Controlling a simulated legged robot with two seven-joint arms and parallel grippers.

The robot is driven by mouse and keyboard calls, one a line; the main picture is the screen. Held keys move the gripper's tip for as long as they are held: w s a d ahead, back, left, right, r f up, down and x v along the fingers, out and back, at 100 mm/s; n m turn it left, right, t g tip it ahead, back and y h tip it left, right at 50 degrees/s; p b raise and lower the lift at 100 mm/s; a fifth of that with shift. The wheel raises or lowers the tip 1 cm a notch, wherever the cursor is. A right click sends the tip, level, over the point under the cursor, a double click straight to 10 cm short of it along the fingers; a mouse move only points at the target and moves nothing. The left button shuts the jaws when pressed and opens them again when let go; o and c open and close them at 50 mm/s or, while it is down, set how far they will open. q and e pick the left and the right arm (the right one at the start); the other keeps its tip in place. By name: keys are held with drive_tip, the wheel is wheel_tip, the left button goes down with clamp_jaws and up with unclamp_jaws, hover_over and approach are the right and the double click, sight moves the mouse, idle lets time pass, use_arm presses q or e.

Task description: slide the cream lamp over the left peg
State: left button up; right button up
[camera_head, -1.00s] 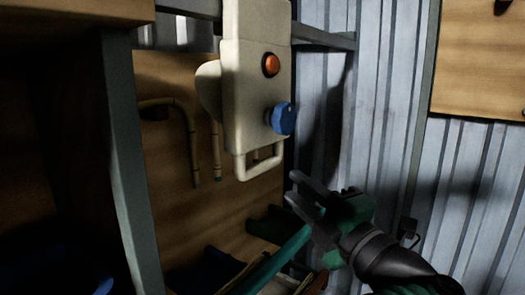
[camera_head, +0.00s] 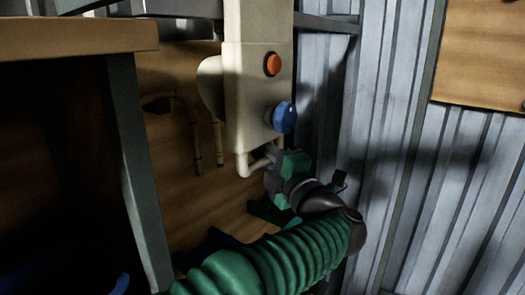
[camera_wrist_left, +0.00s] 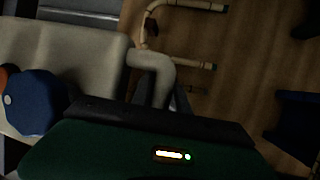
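A tall cream unit (camera_head: 248,95), the only lamp-like cream thing I see, hangs upright in the head view. It has an orange button (camera_head: 272,64), a blue knob (camera_head: 285,117) and a loop handle (camera_head: 247,168) at its bottom. The unit also shows sideways in the left wrist view (camera_wrist_left: 75,55), with its handle (camera_wrist_left: 152,62) running behind my gripper's edge. My left gripper (camera_head: 268,159) is at the right side of the handle. My right gripper is out of view. I cannot make out a left peg.
A wooden bench top (camera_head: 75,37) with a grey metal leg (camera_head: 138,190) stands at the left. Bent rattan canes (camera_head: 196,135) hang behind the unit. Corrugated metal wall (camera_head: 400,150) fills the right. Blue dark items lie low, around the floor.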

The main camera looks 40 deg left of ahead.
use_arm(q)
clamp_jaws()
drive_tip(key=shift+f, duration=0.1)
idle(1.0)
